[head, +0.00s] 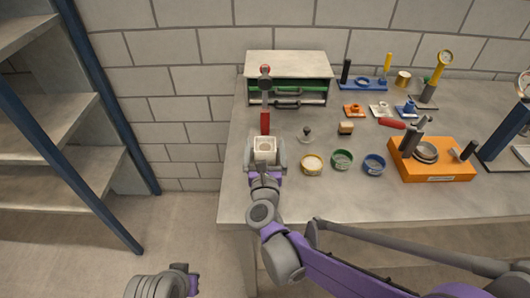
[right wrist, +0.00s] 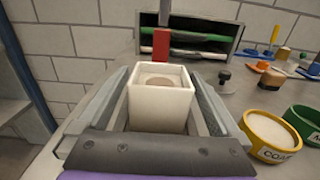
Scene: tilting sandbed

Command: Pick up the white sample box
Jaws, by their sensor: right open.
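The white sample box (head: 265,145) stands upright near the table's left front edge, open at the top with a round beige content inside. My right gripper (head: 265,152) is open around it, one finger on each side. In the right wrist view the box (right wrist: 160,106) sits between the spread fingers of the gripper (right wrist: 163,100). A narrow gap shows beside the box; contact is not clear. Part of my left arm shows at the bottom left of the head view; its jaws cannot be made out.
Yellow (head: 311,164), green (head: 342,159) and blue (head: 374,164) bowls stand to the right, near an orange tray (head: 437,172). A drawer cabinet (head: 288,66) is at the back.

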